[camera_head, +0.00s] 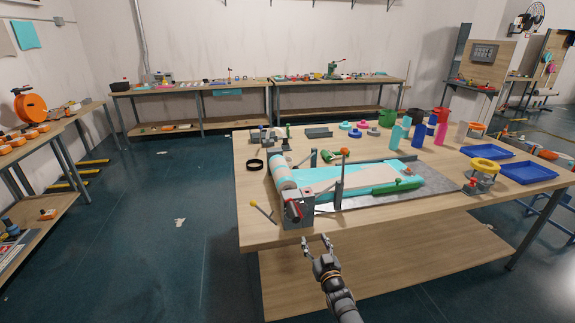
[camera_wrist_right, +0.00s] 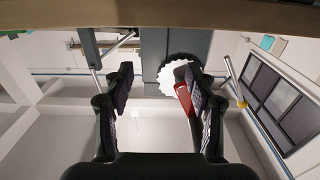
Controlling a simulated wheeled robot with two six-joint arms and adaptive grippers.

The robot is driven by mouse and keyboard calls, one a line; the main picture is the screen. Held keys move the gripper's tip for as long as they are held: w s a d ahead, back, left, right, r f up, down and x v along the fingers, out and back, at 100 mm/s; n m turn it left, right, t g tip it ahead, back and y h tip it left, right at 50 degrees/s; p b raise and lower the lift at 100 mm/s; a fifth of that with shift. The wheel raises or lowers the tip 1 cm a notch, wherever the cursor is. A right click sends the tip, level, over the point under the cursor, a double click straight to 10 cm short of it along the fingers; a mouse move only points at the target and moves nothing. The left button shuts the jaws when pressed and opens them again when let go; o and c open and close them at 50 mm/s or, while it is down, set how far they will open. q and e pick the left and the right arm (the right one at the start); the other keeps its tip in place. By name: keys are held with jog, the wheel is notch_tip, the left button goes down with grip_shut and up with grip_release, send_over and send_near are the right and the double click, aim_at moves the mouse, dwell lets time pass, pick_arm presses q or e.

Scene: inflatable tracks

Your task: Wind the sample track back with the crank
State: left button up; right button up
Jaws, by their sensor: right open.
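The sample track (camera_head: 350,180), a turquoise and cream strip, lies on the bench, with a roll (camera_head: 283,172) at its left end. A grey block (camera_head: 298,217) stands at the front left of the bench with a red crank handle (camera_head: 293,209) on its front. In the right wrist view the red handle (camera_wrist_right: 184,98) shows in front of a white toothed disc (camera_wrist_right: 170,75), partly covered by the right finger. My right gripper (camera_head: 318,240) is open and empty, below and in front of the block, apart from the handle. My left gripper is not in view.
The wooden bench edge (camera_head: 400,226) runs just beyond my right gripper. A yellow-tipped rod (camera_head: 263,211) sticks out left of the block. Bottles and blue trays (camera_head: 527,172) stand to the right.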

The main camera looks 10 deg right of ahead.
jog(key=s+p, duration=0.3)
jog(key=s, duration=0.2)
jog(key=shift+s+d, duration=0.1)
jog(key=shift+s, duration=0.25)
jog(key=s+d+f+g+h, duration=0.1)
jog(key=s+f+g, duration=0.3)
jog(key=s+f, duration=0.7)
jog(key=s+d+f+g, duration=0.2)
jog(key=s+f+g, duration=0.3)
jog(key=f, duration=0.9)
jog(key=s+d+f+g, duration=0.1)
jog(key=s+f, duration=0.4)
jog(key=s, duration=0.7)
jog(key=s+f+g, duration=0.4)
jog(key=s+f, duration=0.1)
jog(key=s, duration=0.7)
jog(key=s+d+f+g, duration=0.1)
jog(key=s+f, duration=0.4)
jog(key=s, duration=0.8)
jog(key=shift+d+f+g, duration=0.15)
jog(key=shift+d+g, duration=0.2)
jog(key=shift+g, duration=0.55)
